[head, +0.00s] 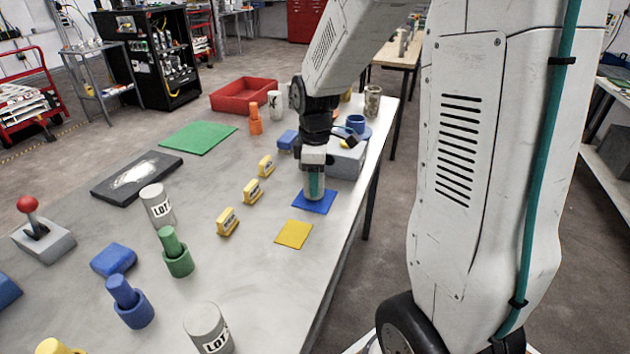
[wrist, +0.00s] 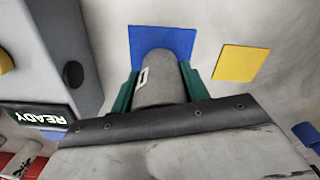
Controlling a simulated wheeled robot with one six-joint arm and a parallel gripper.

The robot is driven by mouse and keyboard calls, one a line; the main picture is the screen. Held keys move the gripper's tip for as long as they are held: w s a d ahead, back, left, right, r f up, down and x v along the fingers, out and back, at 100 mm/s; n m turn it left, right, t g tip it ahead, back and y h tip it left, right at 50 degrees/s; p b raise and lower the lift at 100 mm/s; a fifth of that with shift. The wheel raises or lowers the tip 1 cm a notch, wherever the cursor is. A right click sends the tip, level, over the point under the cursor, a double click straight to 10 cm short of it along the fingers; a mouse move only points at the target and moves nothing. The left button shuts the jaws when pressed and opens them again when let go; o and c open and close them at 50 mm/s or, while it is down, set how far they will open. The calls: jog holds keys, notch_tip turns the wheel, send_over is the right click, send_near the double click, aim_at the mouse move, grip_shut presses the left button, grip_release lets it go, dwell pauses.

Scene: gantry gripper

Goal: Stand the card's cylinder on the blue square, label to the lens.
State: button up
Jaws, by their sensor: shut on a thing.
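My gripper (head: 314,184), with teal fingers, is shut on a grey cylinder (wrist: 161,82), seen from above in the wrist view. The cylinder is upright in the head view, with its lower end over the blue square (head: 317,208). I cannot tell whether it touches the square. The blue square also shows past the cylinder in the wrist view (wrist: 180,40). A bit of a white label (wrist: 142,77) shows on the cylinder's left side; its print is unreadable. A grey box (head: 346,163) stands just behind the square. Its dark round spot (wrist: 73,75) may be the lens.
A yellow square (head: 293,234) lies in front of the blue one. Several yellow blocks (head: 252,191) stand left of my gripper. A READY panel (wrist: 38,117) is beside the box.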

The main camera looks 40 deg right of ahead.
jog(key=shift+f, duration=0.4)
jog(key=shift+f, duration=0.15)
jog(key=o, duration=1.4)
jog(key=shift+o, duration=0.2)
